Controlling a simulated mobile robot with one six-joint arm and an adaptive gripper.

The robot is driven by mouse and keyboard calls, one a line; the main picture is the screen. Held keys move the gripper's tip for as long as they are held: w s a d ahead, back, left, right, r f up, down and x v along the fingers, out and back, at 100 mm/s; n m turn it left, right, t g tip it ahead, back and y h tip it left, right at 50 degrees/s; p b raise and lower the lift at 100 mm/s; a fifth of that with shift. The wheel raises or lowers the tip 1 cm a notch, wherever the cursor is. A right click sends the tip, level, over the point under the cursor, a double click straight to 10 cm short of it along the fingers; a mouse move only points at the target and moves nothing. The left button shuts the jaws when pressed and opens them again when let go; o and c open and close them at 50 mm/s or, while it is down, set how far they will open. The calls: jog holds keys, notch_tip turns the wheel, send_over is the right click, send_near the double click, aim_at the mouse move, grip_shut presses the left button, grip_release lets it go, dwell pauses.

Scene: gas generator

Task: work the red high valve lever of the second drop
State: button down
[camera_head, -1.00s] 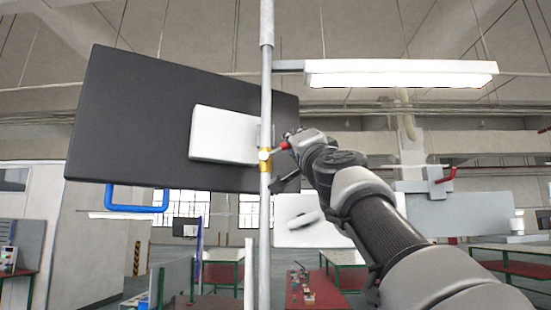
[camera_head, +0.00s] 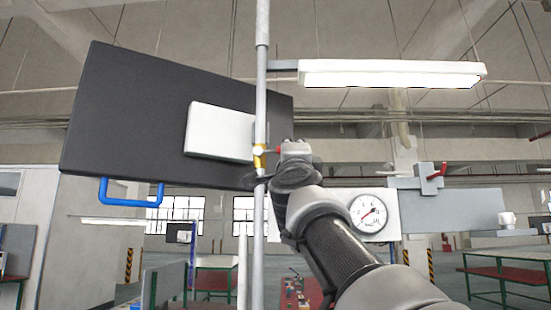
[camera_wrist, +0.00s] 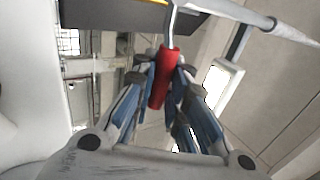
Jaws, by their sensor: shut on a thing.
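The red valve lever (camera_wrist: 164,80) lies between the fingers of my gripper (camera_wrist: 160,85) in the wrist view, and the fingers are shut on it. Its bare metal stem (camera_wrist: 172,22) runs up toward the pipe. In the head view the brass valve body (camera_head: 259,155) sits on the vertical grey drop pipe (camera_head: 261,90). A small red part of the lever shows at its right, beside my gripper (camera_head: 284,152). My gripper and wrist hide most of the lever there.
A dark panel (camera_head: 130,120) with a white box (camera_head: 218,132) stands behind the pipe. A round gauge (camera_head: 368,214) and another red lever (camera_head: 437,171) are at the right. A lamp (camera_head: 390,74) hangs above. Tables (camera_head: 500,262) stand below.

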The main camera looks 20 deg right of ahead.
jog(key=shift+w+f, duration=0.1)
jog(key=c, duration=1.6)
grip_release()
jog(key=shift+s, duration=0.2)
jog(key=v, duration=1.1)
jog(key=shift+s+a+f, duration=0.1)
jog(key=shift+s+f, duration=0.1)
jog(key=shift+s, duration=0.1)
